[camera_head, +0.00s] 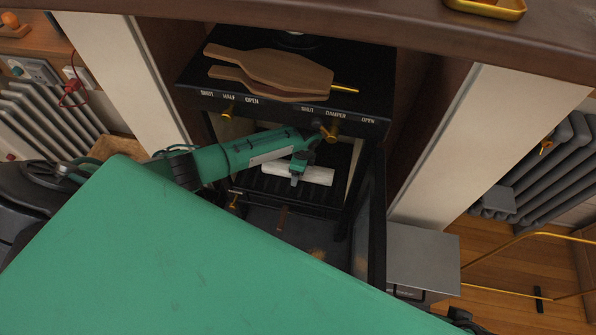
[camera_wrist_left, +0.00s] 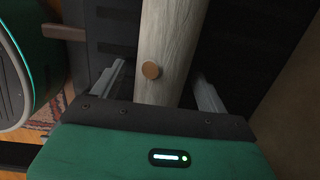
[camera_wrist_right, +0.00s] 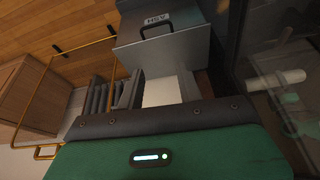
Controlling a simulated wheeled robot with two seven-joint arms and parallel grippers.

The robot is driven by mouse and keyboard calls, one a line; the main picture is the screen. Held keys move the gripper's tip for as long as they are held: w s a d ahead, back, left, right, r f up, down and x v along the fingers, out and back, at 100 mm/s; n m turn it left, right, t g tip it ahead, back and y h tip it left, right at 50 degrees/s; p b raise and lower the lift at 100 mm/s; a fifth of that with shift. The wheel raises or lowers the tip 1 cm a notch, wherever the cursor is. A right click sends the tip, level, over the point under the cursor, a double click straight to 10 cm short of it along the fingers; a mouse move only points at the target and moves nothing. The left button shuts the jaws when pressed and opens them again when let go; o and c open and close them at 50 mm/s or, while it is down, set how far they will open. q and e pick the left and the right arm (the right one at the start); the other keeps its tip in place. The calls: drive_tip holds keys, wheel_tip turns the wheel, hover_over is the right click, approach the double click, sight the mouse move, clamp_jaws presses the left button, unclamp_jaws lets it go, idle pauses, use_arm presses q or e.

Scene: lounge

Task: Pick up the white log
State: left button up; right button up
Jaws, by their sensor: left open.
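The white log (camera_head: 318,175) lies inside the black stove, on a dark ribbed bed. My left gripper (camera_head: 297,172) reaches in through the open stove front and is at the log. In the left wrist view the log (camera_wrist_left: 168,45) is pale and grained with a brown round stub. It runs lengthwise between the spread fingers of the left gripper (camera_wrist_left: 158,88), with gaps on both sides. In the right wrist view a pale piece of the log (camera_wrist_right: 278,80) shows through the stove door glass.
The stove door (camera_head: 369,220) stands open on the right of the opening. Two wooden paddles (camera_head: 275,70) lie on the stove top (camera_head: 365,72). A grey box (camera_head: 422,258) stands right of the door. White pillars flank the stove, and radiators stand further out.

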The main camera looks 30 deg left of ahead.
use_arm(q)
drive_tip(key=c, duration=1.3)
drive_tip(key=shift+r, duration=0.1)
